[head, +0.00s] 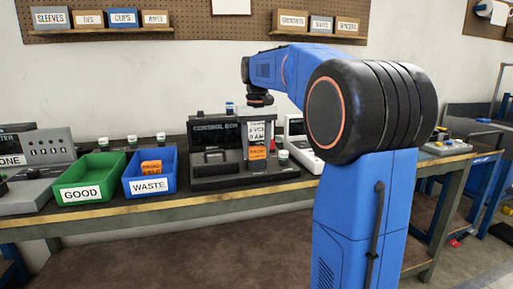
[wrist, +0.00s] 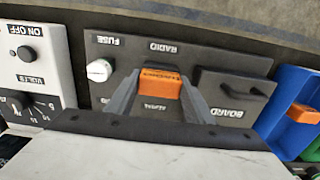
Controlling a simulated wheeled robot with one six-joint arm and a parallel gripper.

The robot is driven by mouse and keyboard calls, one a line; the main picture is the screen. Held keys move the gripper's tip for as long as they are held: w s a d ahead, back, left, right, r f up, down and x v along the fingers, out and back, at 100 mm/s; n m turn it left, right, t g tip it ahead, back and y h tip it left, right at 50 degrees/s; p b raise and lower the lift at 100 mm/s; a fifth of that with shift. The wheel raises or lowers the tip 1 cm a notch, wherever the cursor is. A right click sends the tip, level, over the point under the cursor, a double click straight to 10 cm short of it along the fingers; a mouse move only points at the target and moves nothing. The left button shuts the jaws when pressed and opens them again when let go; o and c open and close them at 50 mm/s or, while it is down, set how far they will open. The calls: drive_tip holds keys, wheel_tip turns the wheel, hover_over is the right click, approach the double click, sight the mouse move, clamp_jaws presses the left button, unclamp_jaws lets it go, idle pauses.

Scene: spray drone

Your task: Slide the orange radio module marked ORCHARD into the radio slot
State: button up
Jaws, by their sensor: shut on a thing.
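The orange radio module (wrist: 160,88) is between the fingers of my gripper (wrist: 162,98), which is shut on it. Small dark print shows on it, too small to read surely. The module (head: 258,153) also shows below my gripper (head: 258,142) in the head view, in front of the black control box (head: 208,162). In the wrist view the module is at the RADIO label on the box's dark panel (wrist: 218,62). The slot mouth is hidden behind the module and fingers, so I cannot tell how deep it sits.
On the panel, a white FUSE knob (wrist: 99,70) and the black BOARD handle (wrist: 235,88) flank the fingers. A blue WASTE bin (head: 150,186) holds another orange module (head: 151,167). A green GOOD bin (head: 88,193) stands left. A white meter (head: 303,150) stands right.

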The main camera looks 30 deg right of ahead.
sight(256, 147)
drive_tip(key=shift+f, duration=0.2)
drive_tip(key=o, duration=1.5)
drive_tip(key=shift+r, duration=0.1)
wheel_tip(256, 147, up, 17)
drive_tip(key=shift+r, duration=0.1)
